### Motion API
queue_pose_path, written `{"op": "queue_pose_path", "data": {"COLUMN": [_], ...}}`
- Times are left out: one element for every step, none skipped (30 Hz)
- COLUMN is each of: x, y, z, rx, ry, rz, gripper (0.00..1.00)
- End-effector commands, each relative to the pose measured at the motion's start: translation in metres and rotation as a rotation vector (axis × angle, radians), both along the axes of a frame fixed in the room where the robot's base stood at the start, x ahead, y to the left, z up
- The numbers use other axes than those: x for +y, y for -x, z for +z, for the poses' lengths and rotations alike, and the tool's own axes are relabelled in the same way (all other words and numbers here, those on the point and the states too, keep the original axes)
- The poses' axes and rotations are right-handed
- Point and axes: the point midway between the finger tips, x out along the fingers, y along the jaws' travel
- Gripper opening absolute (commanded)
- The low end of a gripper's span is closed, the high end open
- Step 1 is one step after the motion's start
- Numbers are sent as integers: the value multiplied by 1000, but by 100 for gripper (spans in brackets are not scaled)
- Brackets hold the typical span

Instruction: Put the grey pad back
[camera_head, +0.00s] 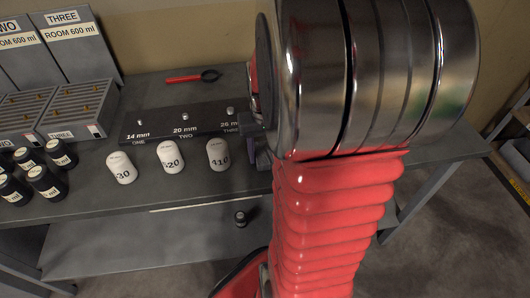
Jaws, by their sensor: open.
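I cannot pick out a separate grey pad with certainty; my arm hides part of the bench. A dark grey strip (185,132) on the bench carries small pegs and the labels 14 mm ONE, 20 mm TWO and a partly hidden THREE. My gripper (258,142) shows only in part at the left edge of my arm, close to the right end of the strip. It is open. Most of it is hidden behind the large metal joint, and I see nothing held in it.
Three white labelled cylinders (171,157) stand before the strip. Several black jars (46,181) and grey slotted trays (76,110) are at left, below ROOM 600 ml boards (78,45). A red-handled tool (192,77) lies behind. A small dark cylinder (240,218) is on the lower shelf.

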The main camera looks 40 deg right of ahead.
Motion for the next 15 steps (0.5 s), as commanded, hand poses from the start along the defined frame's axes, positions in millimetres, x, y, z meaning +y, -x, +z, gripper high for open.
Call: {"op": "queue_pose_path", "data": {"x": [0, -1, -1, -1, -1, -1, -1, -1, -1, -1, -1, -1, -1, 0, 0], "y": [3, 3, 3, 2, 2, 2, 2, 2, 2, 3, 3, 2, 3, 3, 3], "z": [1, 5, 10, 15, 20, 27, 32, 38, 45, 51, 56, 63, 69, 74, 81], "rx": [9, 8, 7, 5, 5, 4, 4, 4, 4, 3, 3, 1, 2, 2, 2], "ry": [0, 1, 1, 2, 2, 3, 3, 4, 4, 4, 4, 4, 3, 3, 3], "rz": [3, 3, 2, 2, 2, 2, 2, 2, 2, 2, 2, 2, 2, 2, 2], "gripper": [61, 61, 61, 61, 61, 61, 61, 61, 61, 61, 61, 61, 61, 61, 61]}}
